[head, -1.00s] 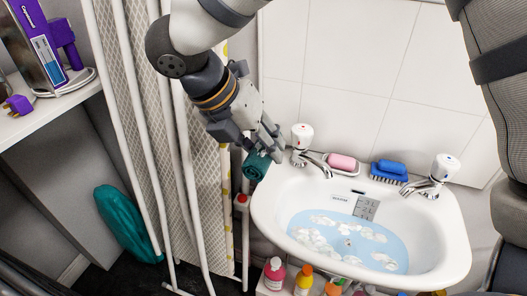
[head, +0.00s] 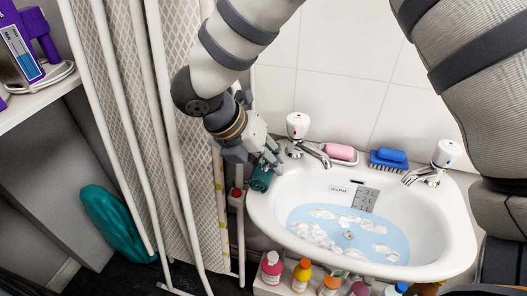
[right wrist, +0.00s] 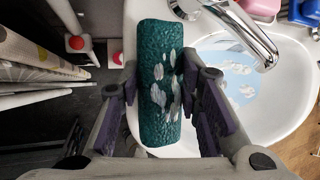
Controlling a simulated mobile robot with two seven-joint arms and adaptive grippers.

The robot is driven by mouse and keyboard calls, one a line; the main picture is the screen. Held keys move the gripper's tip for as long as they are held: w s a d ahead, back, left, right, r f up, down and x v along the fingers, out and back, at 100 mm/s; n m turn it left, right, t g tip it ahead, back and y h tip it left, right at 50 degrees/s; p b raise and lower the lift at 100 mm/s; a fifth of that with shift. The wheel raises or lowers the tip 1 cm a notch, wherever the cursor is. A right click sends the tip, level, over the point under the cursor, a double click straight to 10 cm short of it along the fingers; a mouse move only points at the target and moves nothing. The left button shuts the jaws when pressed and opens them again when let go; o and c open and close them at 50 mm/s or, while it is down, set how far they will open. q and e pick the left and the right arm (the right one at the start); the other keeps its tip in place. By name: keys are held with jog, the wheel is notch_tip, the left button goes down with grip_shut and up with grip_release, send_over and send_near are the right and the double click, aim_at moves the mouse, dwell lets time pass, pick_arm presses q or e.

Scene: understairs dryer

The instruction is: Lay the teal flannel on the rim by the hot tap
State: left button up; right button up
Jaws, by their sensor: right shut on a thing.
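The teal flannel (head: 261,181) is a rolled bundle at the back left corner of the basin (head: 458,232), just left of the hot tap (head: 298,127) with the red mark. My right gripper (head: 263,166) is shut on the flannel. In the right wrist view, the flannel (right wrist: 158,110) stands lengthwise between both fingers, with pale patches on it, and the chrome spout (right wrist: 240,30) is at its upper right. The flannel overlaps the rim's left edge in the picture; I cannot tell whether it touches. My left gripper is not in view.
A pink soap (head: 339,151) and a blue brush (head: 389,157) lie on the back rim, near the cold tap (head: 437,160). The basin holds bluish water with foam. White poles and a patterned board (head: 185,120) stand close on the left. Several bottles (head: 302,274) stand below.

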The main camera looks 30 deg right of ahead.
jog(key=shift+f, duration=0.3)
dwell(0.4)
jog(key=o, duration=1.1)
jog(key=v, duration=1.2)
